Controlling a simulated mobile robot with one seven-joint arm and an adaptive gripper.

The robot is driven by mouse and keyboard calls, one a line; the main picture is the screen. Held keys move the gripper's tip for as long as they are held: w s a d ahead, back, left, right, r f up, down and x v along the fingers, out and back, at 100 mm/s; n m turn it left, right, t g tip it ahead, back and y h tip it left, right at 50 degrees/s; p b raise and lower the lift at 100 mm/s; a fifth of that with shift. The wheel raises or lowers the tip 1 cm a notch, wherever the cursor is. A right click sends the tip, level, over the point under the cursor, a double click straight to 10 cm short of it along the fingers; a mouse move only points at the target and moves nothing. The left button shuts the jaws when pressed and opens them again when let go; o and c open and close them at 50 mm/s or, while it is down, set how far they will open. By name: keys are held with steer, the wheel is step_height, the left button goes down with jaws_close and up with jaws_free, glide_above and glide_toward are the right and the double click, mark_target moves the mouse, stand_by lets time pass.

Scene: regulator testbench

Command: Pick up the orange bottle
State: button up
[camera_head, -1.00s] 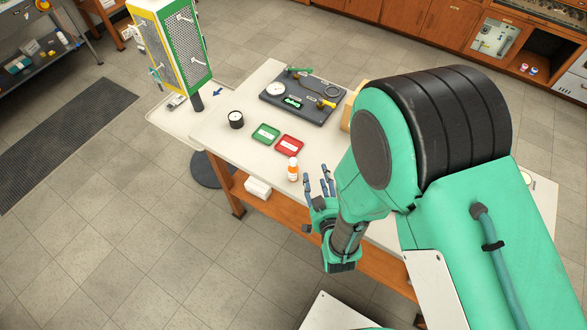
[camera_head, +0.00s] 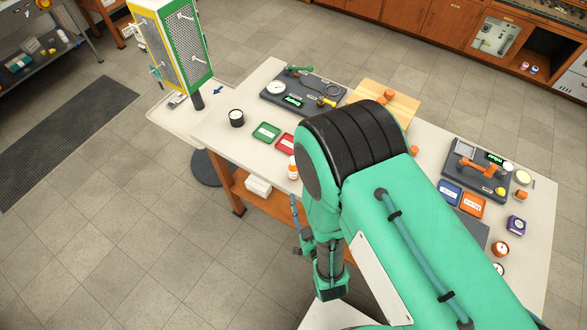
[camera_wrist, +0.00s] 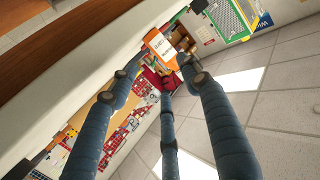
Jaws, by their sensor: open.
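The orange bottle (camera_head: 292,168) with a white cap and a white label stands upright near the front edge of the table, partly beside my arm in the head view. It also shows in the wrist view (camera_wrist: 160,45), beyond the tips of my fingers and apart from them. My gripper (camera_head: 296,222) is just off the table's front edge, on the near side of the bottle. In the wrist view my gripper (camera_wrist: 163,90) has its blue fingers spread and nothing between them.
Another dark board (camera_head: 478,170) lies at the right.

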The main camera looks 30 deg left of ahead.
mark_target(292, 169)
steer(key=x, duration=0.7)
steer(key=shift+w+a, duration=0.2)
steer(key=shift+w, duration=0.05)
steer(key=shift+x, duration=2.6)
steer(key=shift+a+r, duration=0.1)
steer(key=shift+r, duration=0.05)
steer(key=shift+c, duration=0.2)
steer(key=c, duration=0.9)
